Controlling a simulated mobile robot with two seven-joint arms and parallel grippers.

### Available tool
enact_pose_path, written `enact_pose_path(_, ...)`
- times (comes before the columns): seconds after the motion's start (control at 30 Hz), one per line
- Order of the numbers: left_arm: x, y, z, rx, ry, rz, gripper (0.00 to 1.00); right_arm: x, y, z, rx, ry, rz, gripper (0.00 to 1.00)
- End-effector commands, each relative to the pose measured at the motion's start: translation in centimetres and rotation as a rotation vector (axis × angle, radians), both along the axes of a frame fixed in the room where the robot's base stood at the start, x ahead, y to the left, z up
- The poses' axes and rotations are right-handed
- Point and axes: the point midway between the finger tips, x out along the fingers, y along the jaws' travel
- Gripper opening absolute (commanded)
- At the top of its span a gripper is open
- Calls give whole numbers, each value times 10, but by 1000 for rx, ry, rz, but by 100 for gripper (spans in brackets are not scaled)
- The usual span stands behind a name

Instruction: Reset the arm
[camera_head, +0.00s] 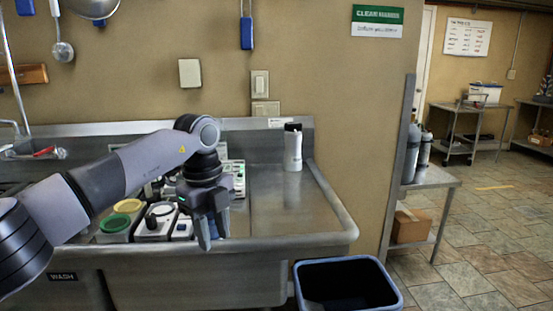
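My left arm comes in from the left and bends down at the elbow over the steel sink counter (315,225). My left gripper (213,238) points down near the counter's front edge. My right gripper is not in view.
A white bottle with a black cap (292,150) stands at the back of the counter. The counter's right part is clear. A dark bin with a blue rim (347,262) stands below its front. A steel side table (436,180) is further right.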

Motion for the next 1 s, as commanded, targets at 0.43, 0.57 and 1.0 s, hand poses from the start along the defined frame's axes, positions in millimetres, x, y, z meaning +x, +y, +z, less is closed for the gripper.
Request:
enact_pose_path(0.43, -95, -168, -97, -869, 135, -327, 37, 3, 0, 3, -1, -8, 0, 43)
enact_pose_path(0.57, -118, -198, -94, -1158, 116, -292, 37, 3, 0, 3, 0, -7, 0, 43)
enact_pose_path(1.0, -119, -181, -85, -1823, -124, 316, 37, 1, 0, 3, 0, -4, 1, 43)
